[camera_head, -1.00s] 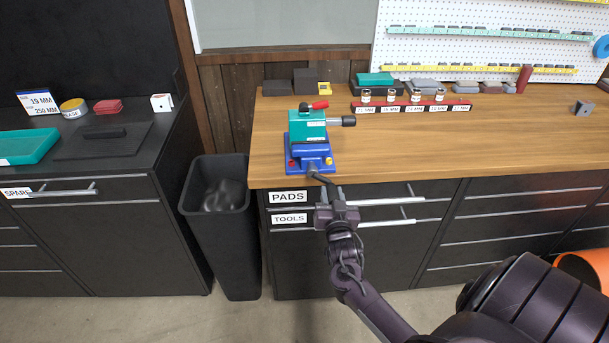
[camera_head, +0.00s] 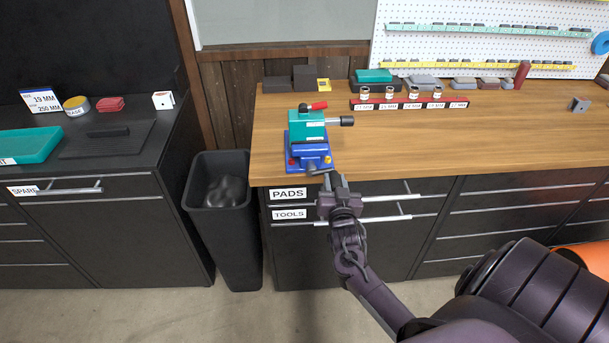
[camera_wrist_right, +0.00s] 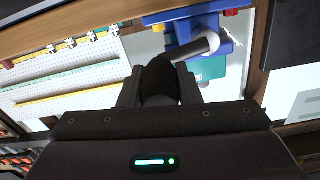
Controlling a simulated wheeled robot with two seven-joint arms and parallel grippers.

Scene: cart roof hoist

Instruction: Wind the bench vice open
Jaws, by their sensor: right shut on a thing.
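My right gripper (camera_head: 334,184) is in front of the vice, shut on the crank's grip. In the right wrist view the grip (camera_wrist_right: 160,80) sits between the two fingers, and the grey crank arm (camera_wrist_right: 195,47) runs from it to the blue vice (camera_wrist_right: 222,40). My left gripper is not in view.
The wooden bench (camera_head: 480,140) is clear right of the vice. A red rack (camera_head: 410,104) with several small jars stands behind. Drawers marked PADS and TOOLS have protruding handles (camera_head: 385,199) near my right arm. A black bin (camera_head: 221,220) stands at the left.

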